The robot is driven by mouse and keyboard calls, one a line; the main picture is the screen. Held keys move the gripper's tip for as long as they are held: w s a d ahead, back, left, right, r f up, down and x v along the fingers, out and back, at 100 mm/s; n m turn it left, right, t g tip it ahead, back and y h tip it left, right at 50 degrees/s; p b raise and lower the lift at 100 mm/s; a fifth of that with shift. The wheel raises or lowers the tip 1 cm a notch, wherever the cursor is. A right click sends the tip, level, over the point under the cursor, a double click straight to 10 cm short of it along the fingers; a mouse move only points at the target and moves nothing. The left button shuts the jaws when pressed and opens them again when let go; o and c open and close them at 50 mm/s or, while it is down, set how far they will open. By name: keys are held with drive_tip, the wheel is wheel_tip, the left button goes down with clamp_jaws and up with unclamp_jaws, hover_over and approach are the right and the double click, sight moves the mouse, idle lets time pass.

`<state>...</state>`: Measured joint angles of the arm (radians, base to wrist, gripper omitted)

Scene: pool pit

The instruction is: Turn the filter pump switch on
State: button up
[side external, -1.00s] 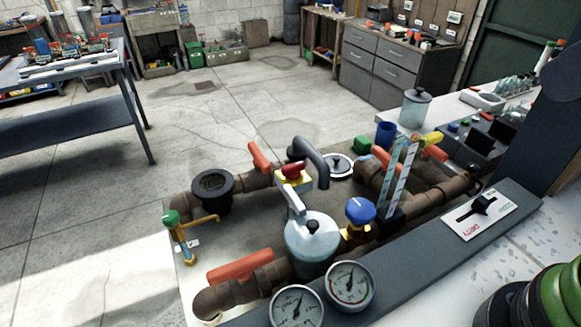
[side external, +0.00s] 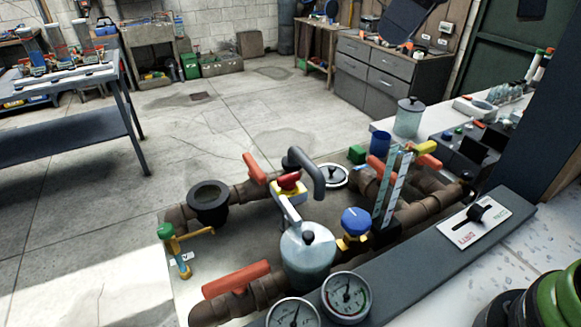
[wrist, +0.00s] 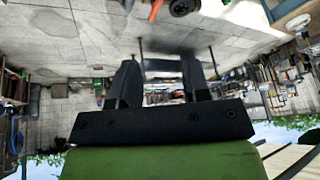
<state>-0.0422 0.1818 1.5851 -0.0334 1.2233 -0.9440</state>
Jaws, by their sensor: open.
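A white plate with a black lever (side external: 476,214) sits on the grey front rail at the right in the side view. It is the likeliest pump switch, but I cannot read its lettering well enough to be sure. A red mushroom button on a yellow box (side external: 289,186) stands among the pipes. My gripper (wrist: 160,62) shows in the wrist view with its two dark fingers wide apart and nothing between them. It is far from the lever plate, and its fingers are not visible in the side view.
Brown pipes with orange handles (side external: 236,279), a blue knob (side external: 355,221), a clear-lidded pot (side external: 307,258) and two gauges (side external: 346,297) crowd the pit. A glass jar (side external: 408,118) stands behind. The floor between is clear.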

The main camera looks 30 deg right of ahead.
drive_tip(key=w+a+f+n+g, duration=0.2)
drive_tip(key=w+f+n, duration=0.3)
drive_tip(key=w+f, duration=0.3)
drive_tip(key=n+g+y, duration=0.1)
drive_tip(key=n+g, duration=0.1)
drive_tip(key=n, duration=0.5)
approach(290, 176)
drive_tip(key=x, duration=0.9)
drive_tip(key=shift+w, duration=0.1)
drive_tip(key=shift+c, duration=0.2)
clamp_jaws()
